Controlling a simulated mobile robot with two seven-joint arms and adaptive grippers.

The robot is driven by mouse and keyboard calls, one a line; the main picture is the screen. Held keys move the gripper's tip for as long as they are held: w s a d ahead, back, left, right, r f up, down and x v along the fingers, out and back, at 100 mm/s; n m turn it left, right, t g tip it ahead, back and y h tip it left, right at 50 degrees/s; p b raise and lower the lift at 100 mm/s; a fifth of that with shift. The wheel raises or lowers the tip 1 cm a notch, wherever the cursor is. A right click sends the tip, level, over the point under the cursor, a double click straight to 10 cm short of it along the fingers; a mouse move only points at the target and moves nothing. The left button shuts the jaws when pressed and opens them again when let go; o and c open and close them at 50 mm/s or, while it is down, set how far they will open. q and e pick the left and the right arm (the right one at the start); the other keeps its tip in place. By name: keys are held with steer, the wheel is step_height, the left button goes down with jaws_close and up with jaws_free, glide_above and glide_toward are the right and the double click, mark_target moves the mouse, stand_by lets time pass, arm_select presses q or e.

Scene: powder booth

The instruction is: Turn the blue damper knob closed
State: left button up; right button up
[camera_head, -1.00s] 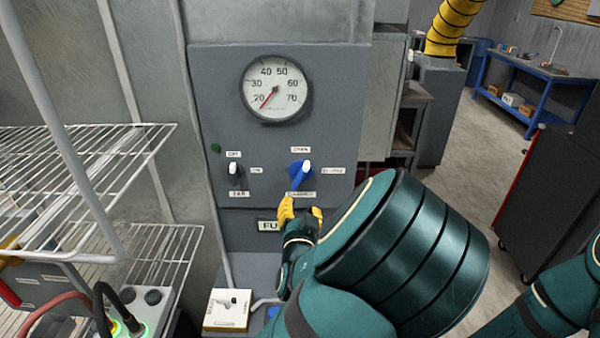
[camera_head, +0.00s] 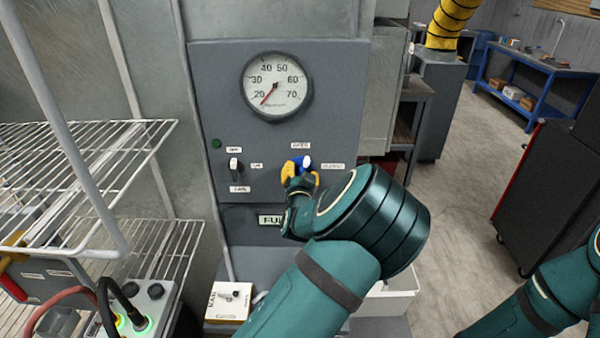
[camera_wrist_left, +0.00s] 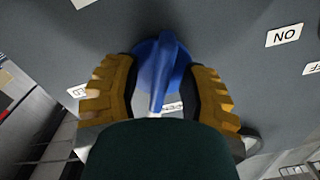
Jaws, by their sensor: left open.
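The blue damper knob (camera_head: 300,162) is on the grey control panel, below the gauge. Its white-tipped end leans up and right, between the label above and the label at right. My left gripper (camera_head: 300,180) is at the knob from below, its yellow fingers partly covering it. In the left wrist view, the knob's blue handle (camera_wrist_left: 165,75) stands between the two open fingers (camera_wrist_left: 163,95), with room beside it; I cannot tell whether either finger touches the knob's base. My right arm shows at lower right, but its gripper is out of view.
A black fan knob (camera_head: 234,167) is left of the blue knob, and a round gauge (camera_head: 277,87) is above. A wire rack (camera_head: 110,150) stands at left. A small white box (camera_head: 229,301) is below the panel. Open floor lies to the right.

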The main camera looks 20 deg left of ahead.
arm_select(q)
jaws_close()
steer(key=shift+m, duration=0.5)
steer(key=shift+m+b, duration=0.5)
steer(key=shift+m, duration=0.1)
steer(key=m+b, duration=0.1)
steer(key=m, duration=0.2)
steer(key=shift+m, duration=0.3)
steer(key=m+b, duration=0.1)
steer(key=m, duration=0.3)
steer(key=shift+a+r, duration=0.1)
steer(key=shift+r, duration=0.05)
steer(key=shift+m+b, duration=0.35)
steer(key=shift+m, duration=0.95)
steer(key=shift+r, duration=0.1)
